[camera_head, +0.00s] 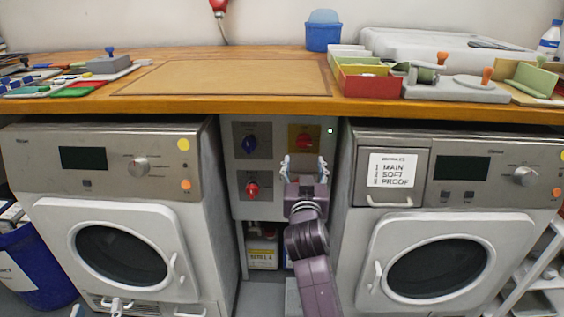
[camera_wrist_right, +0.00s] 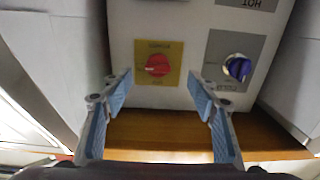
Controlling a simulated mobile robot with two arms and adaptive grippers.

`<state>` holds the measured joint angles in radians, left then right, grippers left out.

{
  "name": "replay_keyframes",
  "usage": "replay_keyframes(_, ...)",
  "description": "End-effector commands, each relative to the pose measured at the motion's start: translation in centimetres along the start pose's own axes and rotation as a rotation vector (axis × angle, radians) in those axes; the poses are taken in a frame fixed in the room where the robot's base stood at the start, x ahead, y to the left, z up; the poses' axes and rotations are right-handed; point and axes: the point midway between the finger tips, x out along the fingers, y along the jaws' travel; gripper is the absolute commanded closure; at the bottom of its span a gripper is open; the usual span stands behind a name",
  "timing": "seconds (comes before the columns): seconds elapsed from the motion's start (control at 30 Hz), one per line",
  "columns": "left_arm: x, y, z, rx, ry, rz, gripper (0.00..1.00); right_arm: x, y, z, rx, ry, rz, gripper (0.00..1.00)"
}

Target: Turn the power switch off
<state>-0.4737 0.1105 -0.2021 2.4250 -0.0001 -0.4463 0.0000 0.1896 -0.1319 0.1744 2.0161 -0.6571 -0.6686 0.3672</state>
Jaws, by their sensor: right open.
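A grey control panel (camera_head: 268,207) between the two machines carries a red rotary switch (camera_head: 303,141) on a yellow plate at its upper right. A small green light (camera_head: 330,131) glows beside it. In the wrist view the red switch (camera_wrist_right: 157,65) lies between the fingers, its handle roughly horizontal; its label is too small to read. My right gripper (camera_head: 304,160) is open and empty in front of the panel, just below this switch, and hides the panel's lower right part.
The panel also has a blue knob (camera_head: 249,144) at upper left and another red knob (camera_head: 252,189) below it. The wooden worktop edge (camera_head: 230,104) overhangs above. Machines stand close on the left (camera_head: 50,190) and right (camera_head: 350,250).

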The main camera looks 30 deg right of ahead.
Motion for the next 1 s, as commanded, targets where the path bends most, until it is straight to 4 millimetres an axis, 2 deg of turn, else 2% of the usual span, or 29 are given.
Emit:
replay_keyframes(0.17,-0.2,0.2,-1.7,-0.001,0.063,0.003,0.6,0.9,0.6,-0.7,0.009,0.016,0.013,0.46)
replay_keyframes(0.4,-0.4,0.6,-5.5,-0.005,0.242,0.013,0.6,4.7,0.5,-0.7,0.007,0.016,0.012,0.46)
replay_keyframes(0.6,-1.1,0.9,-8.2,-0.008,0.367,0.02,0.6,6.9,0.5,-0.7,0.009,0.014,0.01,0.46)
replay_keyframes(0.77,-1.4,1.0,-9.2,-0.01,0.411,0.022,0.6,7.6,0.5,-0.7,0.009,0.013,0.01,0.46)
replay_keyframes(1.0,-1.5,1.0,-9.3,-0.01,0.415,0.022,0.6,7.7,0.5,-0.7,0.009,0.013,0.01,0.46)
